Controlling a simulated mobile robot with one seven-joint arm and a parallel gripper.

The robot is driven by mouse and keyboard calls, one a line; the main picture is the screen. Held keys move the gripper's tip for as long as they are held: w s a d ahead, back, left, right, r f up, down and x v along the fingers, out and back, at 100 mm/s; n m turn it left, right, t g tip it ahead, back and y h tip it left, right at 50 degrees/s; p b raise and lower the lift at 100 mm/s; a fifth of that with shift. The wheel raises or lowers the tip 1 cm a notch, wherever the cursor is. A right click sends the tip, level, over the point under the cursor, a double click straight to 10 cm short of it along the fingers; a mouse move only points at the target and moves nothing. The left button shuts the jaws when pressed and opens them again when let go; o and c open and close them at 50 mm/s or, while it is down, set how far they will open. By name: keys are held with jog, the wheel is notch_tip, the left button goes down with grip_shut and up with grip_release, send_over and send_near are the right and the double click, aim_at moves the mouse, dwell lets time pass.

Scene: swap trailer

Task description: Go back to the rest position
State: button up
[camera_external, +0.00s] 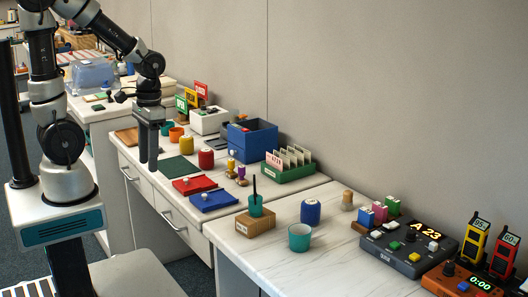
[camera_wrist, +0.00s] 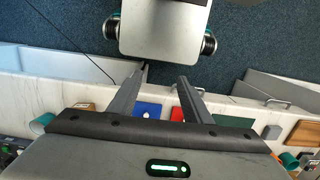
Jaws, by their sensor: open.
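My gripper (camera_external: 149,158) hangs downward over the front edge of the far counter, beside the wooden board and dark green mat, with nothing between its fingers. In the wrist view my gripper (camera_wrist: 164,78) shows two spread fingers, open and empty. The fingers point out past the counter edge toward the carpet and my own base. The blue mat (camera_wrist: 147,110) and red mat (camera_wrist: 177,114) show between and beside the fingers. My arm is raised and bent at the upper left of the external view.
The counter holds a green mat (camera_external: 178,167), red mat (camera_external: 195,185), blue mat (camera_external: 213,200), blue box (camera_external: 252,141), green card rack (camera_external: 290,166) and teal cup (camera_external: 299,238). A dark console (camera_external: 408,248) stands at right. Drawer handles stick out in front; carpet there is clear.

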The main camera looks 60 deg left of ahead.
notch_tip(320, 180, up, 30)
jog(key=w+t+p, duration=0.1)
jog(key=t+p, duration=0.5)
jog(key=p, duration=0.9)
jog(key=shift+w+r+t+p, duration=0.2)
jog(key=shift+w+t+p, duration=0.1)
jog(key=shift+w+p, duration=0.1)
